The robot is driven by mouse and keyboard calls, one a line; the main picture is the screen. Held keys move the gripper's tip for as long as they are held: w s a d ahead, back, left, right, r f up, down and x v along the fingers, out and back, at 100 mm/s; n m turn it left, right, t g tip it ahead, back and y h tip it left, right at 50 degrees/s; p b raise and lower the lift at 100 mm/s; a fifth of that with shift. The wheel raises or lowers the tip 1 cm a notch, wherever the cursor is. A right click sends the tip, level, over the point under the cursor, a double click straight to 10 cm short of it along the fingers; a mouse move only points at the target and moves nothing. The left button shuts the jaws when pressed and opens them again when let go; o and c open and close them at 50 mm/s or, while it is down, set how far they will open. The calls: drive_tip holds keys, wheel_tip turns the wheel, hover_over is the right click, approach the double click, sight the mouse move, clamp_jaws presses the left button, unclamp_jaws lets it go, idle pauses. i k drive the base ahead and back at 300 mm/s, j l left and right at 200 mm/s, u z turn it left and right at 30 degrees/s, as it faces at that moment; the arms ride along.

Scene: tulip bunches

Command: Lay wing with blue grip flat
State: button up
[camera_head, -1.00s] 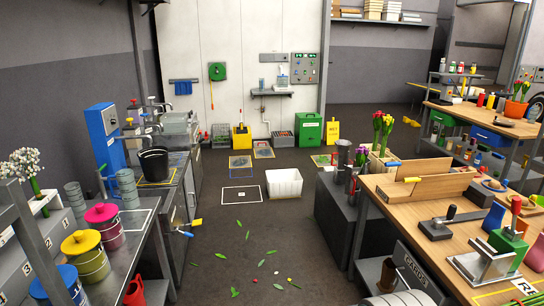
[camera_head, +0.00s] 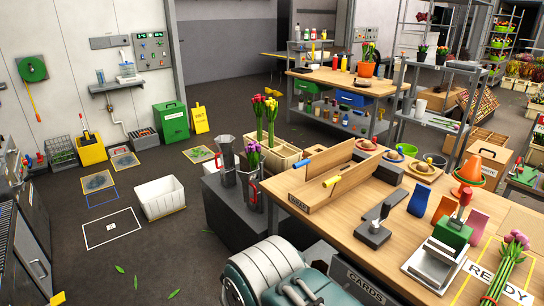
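A wooden folder with board-like wings stands on the workbench at the centre right. The far wing (camera_head: 349,157) stands raised, with a blue grip (camera_head: 302,164) near its left end. A nearer board (camera_head: 300,204), labelled WRAPS, stands in front of it. A yellow grip (camera_head: 332,181) shows just above this nearer board. The base between the boards is partly hidden, so the exact tilt of each wing is hard to tell. My gripper is not in view.
A white crate (camera_head: 160,197) sits on open floor.

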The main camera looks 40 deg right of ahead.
sight(317, 164)
drive_tip(key=i+u, duration=0.25)
drive_tip(key=i, duration=1.25)
drive_tip(key=i+z, duration=0.4)
drive_tip(key=i, duration=0.25)
drive_tip(key=i+j+z, duration=0.15)
drive_tip(key=i+z, duration=0.2)
drive_tip(key=i, duration=0.35)
drive_tip(key=i+z, duration=0.15)
drive_tip(key=z, duration=3.9)
